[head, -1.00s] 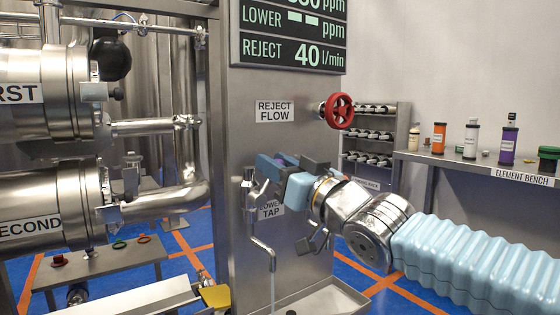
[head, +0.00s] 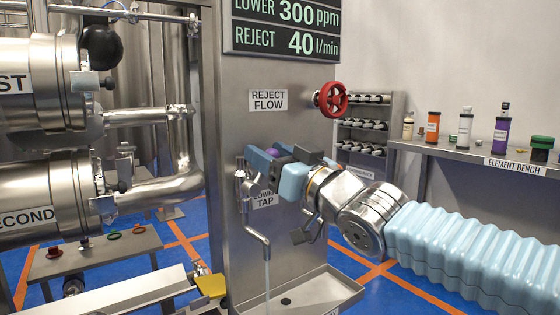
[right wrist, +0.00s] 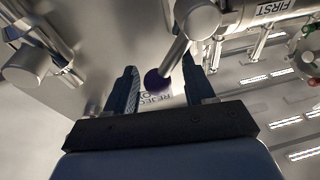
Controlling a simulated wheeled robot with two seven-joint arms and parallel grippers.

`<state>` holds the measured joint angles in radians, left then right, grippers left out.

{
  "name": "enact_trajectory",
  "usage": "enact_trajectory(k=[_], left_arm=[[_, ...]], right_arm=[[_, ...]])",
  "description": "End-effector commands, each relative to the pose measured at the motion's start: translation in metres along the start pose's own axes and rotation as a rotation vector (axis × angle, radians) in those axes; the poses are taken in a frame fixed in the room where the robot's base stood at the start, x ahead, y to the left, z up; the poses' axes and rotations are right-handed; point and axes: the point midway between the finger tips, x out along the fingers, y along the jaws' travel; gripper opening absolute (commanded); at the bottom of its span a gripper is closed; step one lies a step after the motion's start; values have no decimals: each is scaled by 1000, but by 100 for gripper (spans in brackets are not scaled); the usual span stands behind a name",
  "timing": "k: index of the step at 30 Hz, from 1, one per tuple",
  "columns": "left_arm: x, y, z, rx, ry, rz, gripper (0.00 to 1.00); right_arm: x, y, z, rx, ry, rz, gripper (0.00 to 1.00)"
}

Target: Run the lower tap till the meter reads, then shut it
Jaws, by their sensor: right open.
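The lower tap (head: 243,192) is a steel tap with a bent spout on the steel panel, above its partly covered LOWER TAP label (head: 265,200). A thin stream of water (head: 267,275) falls from the spout. The meter (head: 287,28) reads LOWER 300 ppm and REJECT 40 l/min; its top is cut off. My right gripper (head: 262,160) is open at the tap's lever. In the right wrist view the lever's purple knob (right wrist: 156,80) sits between the two open fingers; contact cannot be told. My left gripper is out of view.
A drip tray (head: 340,291) is below the tap. A red reject flow handwheel (head: 331,100) stands out above my right arm. Steel vessels (head: 40,85) and pipes are at left. The element bench (head: 470,152) with several bottles is at right.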

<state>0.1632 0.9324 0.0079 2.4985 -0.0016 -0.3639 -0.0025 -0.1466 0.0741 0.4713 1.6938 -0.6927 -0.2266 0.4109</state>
Motion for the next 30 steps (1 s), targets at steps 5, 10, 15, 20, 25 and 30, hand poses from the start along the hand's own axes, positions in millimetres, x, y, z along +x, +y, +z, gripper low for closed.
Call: enact_trajectory(k=[5,10,15,20,25,30], left_arm=[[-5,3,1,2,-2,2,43],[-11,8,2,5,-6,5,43],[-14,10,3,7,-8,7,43],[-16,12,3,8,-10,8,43],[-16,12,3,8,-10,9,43],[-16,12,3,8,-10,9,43]], right_arm=[[-23,1,-3,-4,1,4,54],[-65,0,-3,-6,0,3,54],[-104,0,-2,-4,0,1,54],[-128,0,-1,-2,-1,1,54],[-137,1,1,0,-2,2,54],[-137,1,1,0,-2,1,54]])
